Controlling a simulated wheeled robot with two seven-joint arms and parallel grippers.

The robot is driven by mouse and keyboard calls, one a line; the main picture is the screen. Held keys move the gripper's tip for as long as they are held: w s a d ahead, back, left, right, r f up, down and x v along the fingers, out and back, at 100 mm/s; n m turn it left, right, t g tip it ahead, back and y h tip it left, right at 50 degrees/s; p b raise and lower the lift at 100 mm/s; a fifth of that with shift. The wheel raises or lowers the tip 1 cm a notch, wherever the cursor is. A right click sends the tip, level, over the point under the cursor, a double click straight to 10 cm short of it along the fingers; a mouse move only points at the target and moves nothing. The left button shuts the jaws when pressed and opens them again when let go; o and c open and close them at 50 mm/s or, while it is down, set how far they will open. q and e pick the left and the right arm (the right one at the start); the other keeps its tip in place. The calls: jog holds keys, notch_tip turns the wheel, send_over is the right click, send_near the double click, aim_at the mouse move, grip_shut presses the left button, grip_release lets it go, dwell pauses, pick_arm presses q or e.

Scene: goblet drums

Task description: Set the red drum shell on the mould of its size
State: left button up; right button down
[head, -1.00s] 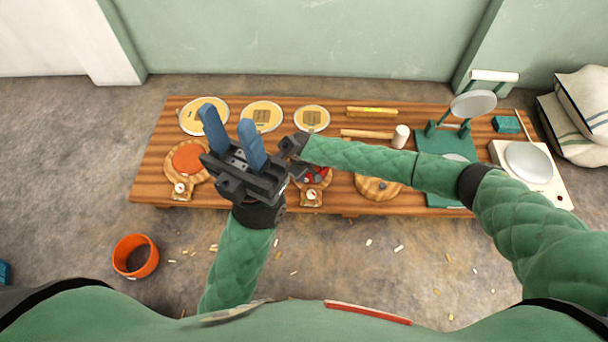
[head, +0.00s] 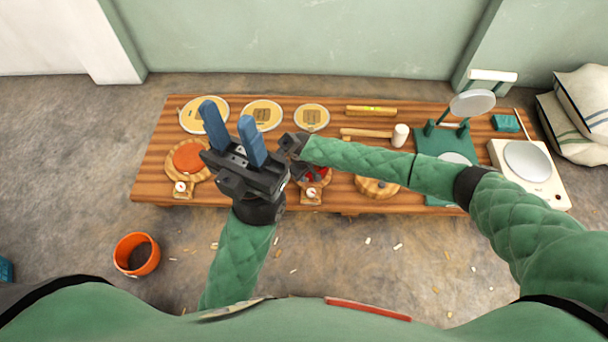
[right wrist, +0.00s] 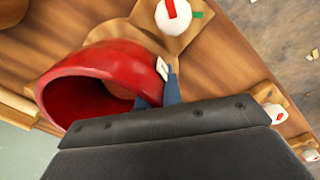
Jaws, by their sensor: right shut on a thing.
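The red drum shell (right wrist: 110,65) is a hollow, glossy red piece, seen tilted with its open mouth to the lower left in the right wrist view. My right gripper (right wrist: 163,88) is shut on its rim. In the head view only bits of red shell (head: 318,174) show beside my right gripper (head: 303,170), over a round wooden board with a dial (head: 311,195). Whether the shell touches it I cannot tell. Another round wooden board (head: 200,175) at the left carries an orange disc (head: 188,157). My left gripper (head: 232,130) is open and empty, above the table.
Three pale round plates (head: 262,114) lie along the table's back. A mallet (head: 372,133), a round wooden block (head: 377,188), a green stand (head: 435,142) and a white scale-like device (head: 525,160) are further right. An orange bin (head: 136,254) stands on the floor.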

jog(key=c, duration=1.5)
grip_release()
jog(key=shift+w, duration=0.1)
jog(key=shift+w+d, duration=0.1)
jog(key=shift+d, duration=0.05)
jog(key=r, duration=0.2)
jog(key=r+p, duration=0.1)
jog(key=r, duration=0.1)
jog(key=r+p, duration=0.1)
jog(key=r, duration=0.1)
jog(key=shift+s+a+r, duration=0.3)
jog(key=shift+s, duration=0.05)
jog(key=shift+s+a+r, duration=0.1)
jog(key=shift+s+r, duration=0.05)
jog(key=shift+r, duration=0.45)
jog(key=shift+s+a, duration=0.1)
